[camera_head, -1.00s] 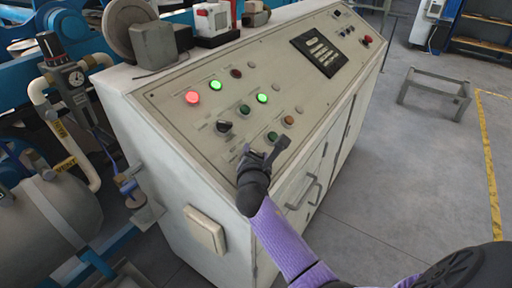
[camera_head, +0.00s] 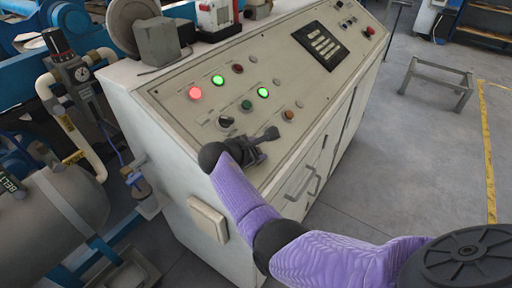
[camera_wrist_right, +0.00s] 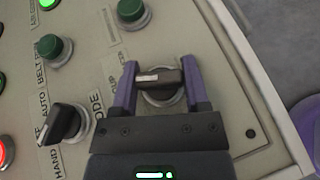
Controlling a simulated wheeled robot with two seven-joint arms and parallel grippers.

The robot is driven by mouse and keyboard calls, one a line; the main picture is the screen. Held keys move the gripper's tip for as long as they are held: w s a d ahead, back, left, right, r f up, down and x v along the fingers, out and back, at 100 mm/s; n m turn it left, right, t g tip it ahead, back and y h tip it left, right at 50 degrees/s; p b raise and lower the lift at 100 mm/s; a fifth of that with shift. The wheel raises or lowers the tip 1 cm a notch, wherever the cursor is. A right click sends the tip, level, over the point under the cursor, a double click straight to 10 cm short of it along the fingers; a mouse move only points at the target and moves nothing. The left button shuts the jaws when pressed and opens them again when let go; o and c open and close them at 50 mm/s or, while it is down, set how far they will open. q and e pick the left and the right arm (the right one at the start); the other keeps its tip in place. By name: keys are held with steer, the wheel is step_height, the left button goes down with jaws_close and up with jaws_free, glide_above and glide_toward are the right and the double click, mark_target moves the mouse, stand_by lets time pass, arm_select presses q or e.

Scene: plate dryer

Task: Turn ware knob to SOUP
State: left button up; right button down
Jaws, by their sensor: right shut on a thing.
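My right gripper (camera_wrist_right: 160,82) has its two purple fingers on either side of a black knob (camera_wrist_right: 157,77) and is shut on it. The knob lies across between the fingers, with a white mark toward its left end. Its label cannot be read. In the head view my right gripper (camera_head: 257,148) is at the lower front of the sloped control panel (camera_head: 185,115), and the held knob is hidden there. My left gripper is not in view.
A second black knob (camera_wrist_right: 62,122), marked HAND, AUTO and MODE, sits close to the left. Green buttons (camera_wrist_right: 131,10) (camera_wrist_right: 53,49) are near the held knob. Lit red (camera_head: 195,93) and green (camera_head: 218,80) lamps are farther up. Open floor (camera_head: 400,170) lies to the right.

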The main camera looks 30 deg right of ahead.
steer(key=shift+g, duration=0.3)
steer(key=shift+c, duration=0.4)
jaws_free()
steer(key=p+v, duration=0.4)
steer(key=v, duration=0.5)
steer(key=shift+s+a+r, duration=0.1)
steer(key=shift+r, duration=0.05)
steer(key=shift+s+a, duration=0.1)
steer(key=shift+a, duration=0.2)
